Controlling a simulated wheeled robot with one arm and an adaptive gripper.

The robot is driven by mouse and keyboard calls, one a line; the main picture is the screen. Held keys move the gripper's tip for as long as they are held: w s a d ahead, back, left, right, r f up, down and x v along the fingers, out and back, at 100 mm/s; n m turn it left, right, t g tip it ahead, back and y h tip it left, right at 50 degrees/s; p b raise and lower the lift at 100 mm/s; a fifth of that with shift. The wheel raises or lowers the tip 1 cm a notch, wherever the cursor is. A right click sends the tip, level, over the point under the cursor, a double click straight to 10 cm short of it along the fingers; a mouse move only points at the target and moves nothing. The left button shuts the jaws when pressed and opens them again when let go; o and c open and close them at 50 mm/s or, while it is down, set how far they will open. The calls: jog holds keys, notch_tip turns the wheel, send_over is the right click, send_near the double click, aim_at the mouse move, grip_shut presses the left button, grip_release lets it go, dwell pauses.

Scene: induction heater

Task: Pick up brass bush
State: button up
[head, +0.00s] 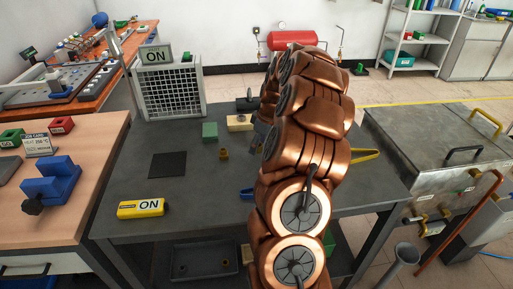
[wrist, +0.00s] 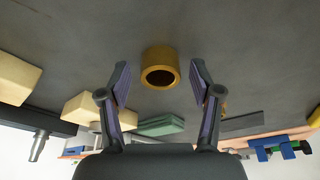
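The brass bush (wrist: 160,62) is a short gold-coloured ring with a dark bore. In the wrist view it stands on the dark grey tabletop, just beyond and between my fingertips, with a gap on each side. My gripper (wrist: 160,75) is open and empty. In the head view a small brass ring (head: 224,154) shows on the table in front of a green block (head: 210,131). My copper-coloured arm covers the right part of the table there, and my gripper (head: 258,135) is mostly hidden behind it.
A cream block (head: 240,123) and a dark block stand behind. A mesh-fronted unit (head: 173,92) stands at the back.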

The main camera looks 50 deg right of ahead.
grip_shut()
dwell(0.3)
jog(key=shift+r+b, duration=0.3)
jog(key=shift+r, duration=0.3)
jog(key=shift+b+v, duration=0.45)
jog(key=shift+v, duration=0.8)
jog(key=s+d+b, duration=0.1)
jog(key=s+d, duration=0.1)
jog(key=s, duration=0.2)
jog(key=s+d+r+b, duration=0.1)
jog(key=s+d, duration=0.1)
jog(key=s, duration=0.3)
jog(key=s+d+b, duration=0.1)
jog(key=s, duration=0.4)
jog(key=shift+s+d+r, duration=0.15)
jog(key=shift+d+r, duration=0.05)
jog(key=shift+d, duration=0.2)
